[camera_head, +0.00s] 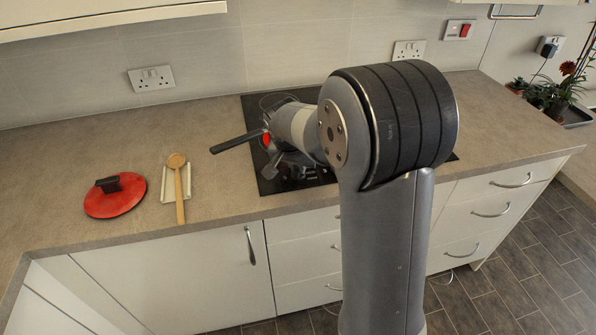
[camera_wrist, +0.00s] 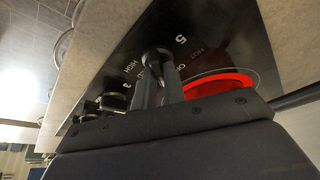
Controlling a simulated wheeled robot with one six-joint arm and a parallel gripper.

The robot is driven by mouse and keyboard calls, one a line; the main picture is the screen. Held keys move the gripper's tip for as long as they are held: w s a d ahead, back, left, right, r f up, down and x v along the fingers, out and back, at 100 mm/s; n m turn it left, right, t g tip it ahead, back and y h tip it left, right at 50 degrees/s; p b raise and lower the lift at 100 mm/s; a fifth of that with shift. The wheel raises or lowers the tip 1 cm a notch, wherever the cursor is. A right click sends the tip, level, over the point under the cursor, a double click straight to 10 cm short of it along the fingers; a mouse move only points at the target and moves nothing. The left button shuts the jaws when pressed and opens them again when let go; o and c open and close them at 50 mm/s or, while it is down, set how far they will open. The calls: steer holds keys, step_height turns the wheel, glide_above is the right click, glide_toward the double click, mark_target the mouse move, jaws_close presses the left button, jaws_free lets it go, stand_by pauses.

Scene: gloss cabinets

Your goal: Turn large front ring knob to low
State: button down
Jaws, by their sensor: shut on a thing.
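The black hob (camera_head: 270,184) is set in the worktop, largely hidden by my arm in the head view. The hob also shows in the wrist view (camera_wrist: 225,40), with white markings. There, my gripper (camera_wrist: 160,76) is shut on a dark knob (camera_wrist: 155,54), with a finger on each side. Part of a "HIGH" marking shows to its left. The knob's pointer and exact setting are hard to make out. More knobs (camera_wrist: 112,101) stand to the left. The jaws and the held knob are hidden in the head view.
A red pan (camera_wrist: 220,80) sits on the hob close to my fingers; its black handle (camera_head: 237,142) sticks out left. A red lid (camera_head: 115,200) and a wooden spoon (camera_head: 179,190) on a white rest lie on the worktop (camera_head: 60,160). The worktop's left back is clear.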

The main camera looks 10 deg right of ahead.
steer(key=shift+m+b, duration=0.4)
steer(key=shift+m, duration=0.3)
steer(key=shift+g, duration=0.3)
steer(key=c, duration=1.5)
jaws_free()
steer(key=shift+a, duration=0.1)
steer(key=v, duration=1)
steer(key=shift+s+a+r, duration=0.1)
steer(key=shift+a+r, duration=0.2)
steer(key=shift+r, duration=0.05)
steer(key=shift+f+h, duration=0.1)
steer(key=shift+h, duration=0.2)
steer(key=x, duration=1)
steer(key=shift+d+f, duration=0.1)
steer(key=shift+f, duration=0.2)
